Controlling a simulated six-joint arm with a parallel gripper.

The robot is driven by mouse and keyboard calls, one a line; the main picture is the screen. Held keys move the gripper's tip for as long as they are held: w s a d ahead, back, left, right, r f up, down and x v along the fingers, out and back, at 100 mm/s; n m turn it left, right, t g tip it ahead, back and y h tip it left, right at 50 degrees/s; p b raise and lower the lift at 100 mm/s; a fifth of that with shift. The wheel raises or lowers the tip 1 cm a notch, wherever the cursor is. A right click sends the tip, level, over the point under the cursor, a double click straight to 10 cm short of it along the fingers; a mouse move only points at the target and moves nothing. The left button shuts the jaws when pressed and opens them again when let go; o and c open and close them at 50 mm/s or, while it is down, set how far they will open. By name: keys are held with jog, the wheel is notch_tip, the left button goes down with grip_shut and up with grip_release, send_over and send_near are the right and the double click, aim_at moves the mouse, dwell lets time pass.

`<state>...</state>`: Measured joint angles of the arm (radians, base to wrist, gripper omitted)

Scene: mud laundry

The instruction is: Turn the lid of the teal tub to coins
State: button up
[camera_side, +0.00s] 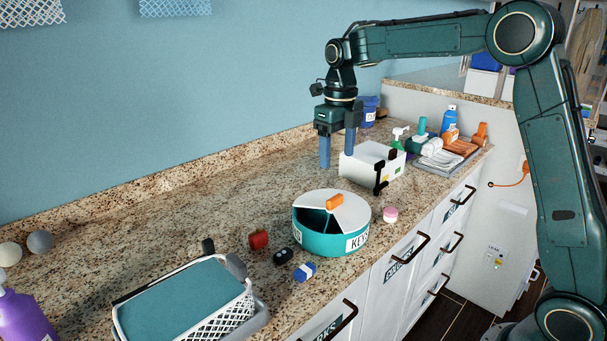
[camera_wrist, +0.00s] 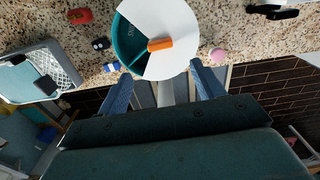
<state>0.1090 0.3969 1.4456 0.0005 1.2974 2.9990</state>
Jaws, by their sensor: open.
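The teal tub (camera_side: 318,241) stands on the granite counter, with a "KEYS" label on its front right side and another partly seen label at its left. Its white lid (camera_side: 350,212) has an orange knob (camera_side: 335,202) and an opening on the left that shows the dark teal inside and a divider. In the wrist view the lid (camera_wrist: 172,25) also leaves an opening on its left, with unclear lettering inside. My gripper (camera_side: 338,160) is open and empty, pointing down, above and behind the tub and apart from it. Its blue fingers also show in the wrist view (camera_wrist: 165,85).
A white box (camera_side: 368,168) with a black handle stands close behind the tub. A red item (camera_side: 258,239), a dark key fob (camera_side: 283,256), a blue-and-white item (camera_side: 305,272) and a pink round item (camera_side: 390,215) lie around it. A laundry basket (camera_side: 205,318) stands front left.

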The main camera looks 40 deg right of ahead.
jog(key=shift+r, duration=1.3)
jog(key=shift+a+f, duration=0.1)
jog(key=c, duration=0.6)
jog(key=shift+w+a+f, duration=0.15)
jog(key=shift+a+f, duration=0.05)
jog(key=shift+a, duration=0.05)
jog(key=c, duration=0.4)
jog(key=a+f, duration=0.2)
jog(key=w+a+f+n+t+h, duration=0.1)
jog(key=a+f, duration=0.1)
jog(key=a+f+h, duration=0.1)
jog(key=a+f, duration=0.1)
jog(key=a, duration=0.1)
jog(key=shift+w+n, duration=0.3)
jog(key=shift+w, duration=0.05)
grip_shut()
jog(key=s+a+f+n+t+h, duration=0.2)
jog(key=a+n+t+h, duration=0.2)
jog(key=a+n+h, duration=0.1)
jog(key=shift+s+a+f+t+h, duration=0.2)
jog(key=shift+a+t+h, duration=0.1)
jog(key=shift+a, duration=0.25)
